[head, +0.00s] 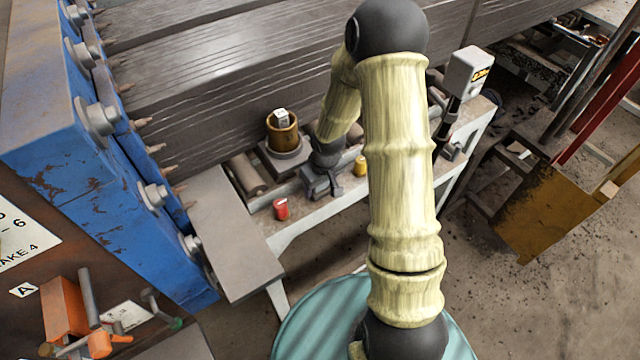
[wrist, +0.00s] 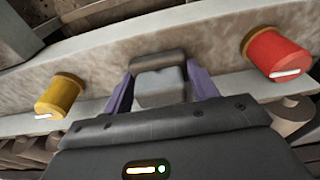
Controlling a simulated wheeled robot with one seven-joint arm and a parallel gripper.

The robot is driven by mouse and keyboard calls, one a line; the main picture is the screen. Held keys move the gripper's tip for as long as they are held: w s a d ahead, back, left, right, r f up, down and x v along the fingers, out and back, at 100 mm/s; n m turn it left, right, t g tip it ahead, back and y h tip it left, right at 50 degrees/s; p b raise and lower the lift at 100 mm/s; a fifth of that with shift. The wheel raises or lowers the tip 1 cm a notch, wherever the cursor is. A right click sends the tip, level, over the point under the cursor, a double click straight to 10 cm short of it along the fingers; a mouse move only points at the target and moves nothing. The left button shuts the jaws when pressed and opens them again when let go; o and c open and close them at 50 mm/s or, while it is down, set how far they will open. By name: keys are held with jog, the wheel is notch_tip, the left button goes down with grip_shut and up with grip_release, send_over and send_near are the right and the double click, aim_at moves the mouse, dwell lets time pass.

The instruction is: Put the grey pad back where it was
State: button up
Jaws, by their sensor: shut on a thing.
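My gripper (head: 322,190) is over the front edge of the bench, between a red knob (head: 281,209) and a yellow knob (head: 360,166). In the wrist view, my gripper (wrist: 161,88) is shut on a grey block, the grey pad (wrist: 160,90), between its purple fingers. A darker rounded piece shows at the pad's far end; I cannot tell if it is part of the pad. The pad is close to the bench's front face; whether it touches is unclear. In the head view the pad cannot be told apart from the gripper.
A brown cup (head: 282,133) with a white-topped piece inside stands on a grey plate behind the gripper. The red knob (wrist: 275,55) and yellow knob (wrist: 58,95) flank the gripper closely. A grey roller (head: 247,174) lies left; a white-headed post (head: 466,72) stands right.

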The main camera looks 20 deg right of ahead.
aim_at(324, 192)
jog(key=shift+f, duration=0.2)
jog(key=o, duration=1)
jog(key=shift+o, duration=0.2)
notch_tip(324, 192, up, 12)
jog(key=s, duration=0.1)
jog(key=shift+s+d, duration=0.3)
jog(key=shift+s, duration=0.05)
jog(key=s+r+m, duration=0.1)
jog(key=s+r, duration=0.1)
jog(key=s, duration=0.4)
jog(key=s+r+m, duration=0.2)
jog(key=s+r, duration=0.1)
jog(key=s, duration=0.3)
jog(key=shift+s+a+r+m+t+h, duration=0.25)
jog(key=shift+s+a+m+t+h, duration=0.05)
jog(key=shift+s+t, duration=0.1)
